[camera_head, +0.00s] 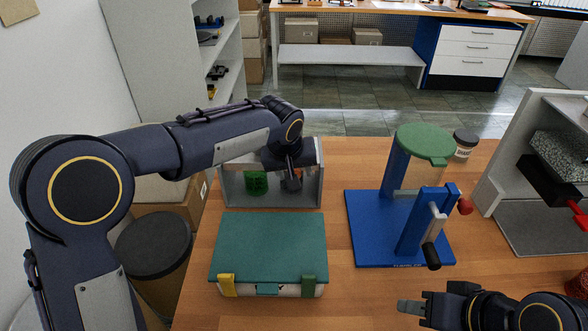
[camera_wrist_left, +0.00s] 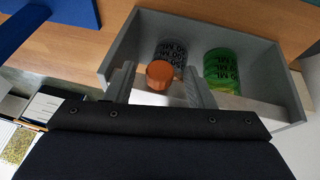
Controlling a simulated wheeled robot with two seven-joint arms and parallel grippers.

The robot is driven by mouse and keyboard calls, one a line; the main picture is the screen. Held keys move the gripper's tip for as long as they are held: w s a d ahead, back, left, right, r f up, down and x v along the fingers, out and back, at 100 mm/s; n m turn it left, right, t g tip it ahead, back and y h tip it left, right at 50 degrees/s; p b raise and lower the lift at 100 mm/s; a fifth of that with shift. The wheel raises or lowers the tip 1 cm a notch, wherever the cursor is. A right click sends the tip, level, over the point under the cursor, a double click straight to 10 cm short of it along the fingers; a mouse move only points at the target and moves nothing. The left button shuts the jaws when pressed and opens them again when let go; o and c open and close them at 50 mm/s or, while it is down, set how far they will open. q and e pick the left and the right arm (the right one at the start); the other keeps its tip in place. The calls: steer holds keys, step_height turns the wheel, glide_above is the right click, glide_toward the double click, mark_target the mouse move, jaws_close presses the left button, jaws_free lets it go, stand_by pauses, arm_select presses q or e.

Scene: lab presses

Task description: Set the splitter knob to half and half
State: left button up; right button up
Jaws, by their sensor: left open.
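A grey open-topped box (camera_head: 230,190) stands at the back left of the wooden table. In the left wrist view the box (camera_wrist_left: 240,105) holds a dark lettered cylinder (camera_wrist_left: 170,52), a green lettered cylinder (camera_wrist_left: 221,70) and an orange round piece (camera_wrist_left: 160,72). I cannot tell whether the orange piece is the splitter knob. My left gripper (camera_wrist_left: 162,88) is open over the box, with the orange piece between its fingers in that view; contact cannot be told. In the head view my left arm partly hides the box. My right gripper (camera_head: 412,307) is low at the front right, its jaw state unclear.
A teal-lidded box (camera_head: 268,245) with yellow and green clips lies in front of the grey box. A blue stand (camera_head: 375,235) with a green round top and a red knob (camera_head: 465,206) stands to the right. A dark-lidded jar (camera_head: 465,140) is behind it.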

arm_select(q)
steer(key=shift+c, duration=0.2)
jaws_close()
steer(key=a+b, duration=0.1)
steer(key=a, duration=0.5)
steer(key=shift+o, duration=0.2)
jaws_free()
steer(key=v, duration=0.8)
stand_by(0.3)
